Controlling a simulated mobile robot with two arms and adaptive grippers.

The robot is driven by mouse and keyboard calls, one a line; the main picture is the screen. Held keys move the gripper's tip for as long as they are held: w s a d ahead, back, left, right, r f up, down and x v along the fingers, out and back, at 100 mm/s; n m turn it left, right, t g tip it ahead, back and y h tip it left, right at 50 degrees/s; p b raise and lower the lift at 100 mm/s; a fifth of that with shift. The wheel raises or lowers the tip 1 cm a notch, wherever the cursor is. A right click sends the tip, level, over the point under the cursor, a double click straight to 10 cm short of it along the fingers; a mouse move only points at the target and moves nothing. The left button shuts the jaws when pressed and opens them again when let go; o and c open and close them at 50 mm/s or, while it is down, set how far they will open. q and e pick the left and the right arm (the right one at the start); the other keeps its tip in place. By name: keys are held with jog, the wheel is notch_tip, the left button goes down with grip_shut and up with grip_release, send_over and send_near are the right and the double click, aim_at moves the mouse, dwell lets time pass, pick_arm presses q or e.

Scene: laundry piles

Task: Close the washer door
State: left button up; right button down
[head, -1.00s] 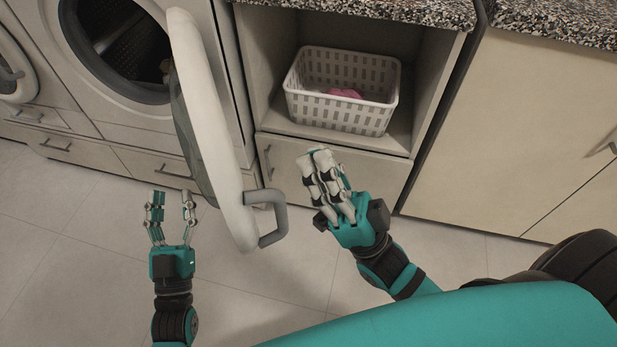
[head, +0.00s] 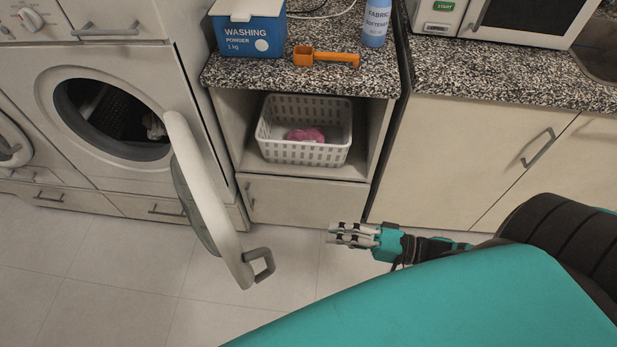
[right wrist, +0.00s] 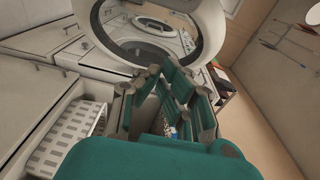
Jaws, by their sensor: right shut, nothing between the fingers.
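The washer (head: 55,85) stands at the left in the head view, its round drum opening uncovered. Its white-rimmed door (head: 208,195) stands swung wide open toward me, seen nearly edge-on. A grey handle (head: 262,265) is on the door's near edge. My right gripper (head: 333,234) is shut and empty, to the right of the door and handle and apart from them, fingers pointing left. In the right wrist view, the door's pale rim (right wrist: 213,30) arches beyond my right gripper (right wrist: 165,85), with the washer seen through it. My left gripper is out of view.
A white basket (head: 300,150) with a pink cloth (head: 306,134) sits in the open shelf beside the washer. The counter above holds a washing powder box (head: 248,30), an orange scoop (head: 325,57) and a softener bottle (head: 376,22). Tiled floor (head: 120,270) is clear around the door.

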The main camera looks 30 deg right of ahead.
jog(key=w+a+p, duration=0.1)
jog(key=w+a, duration=0.3)
jog(key=a, duration=0.6)
jog(key=shift+a, duration=0.2)
jog(key=shift+s+a, duration=0.1)
jog(key=shift+a, duration=0.05)
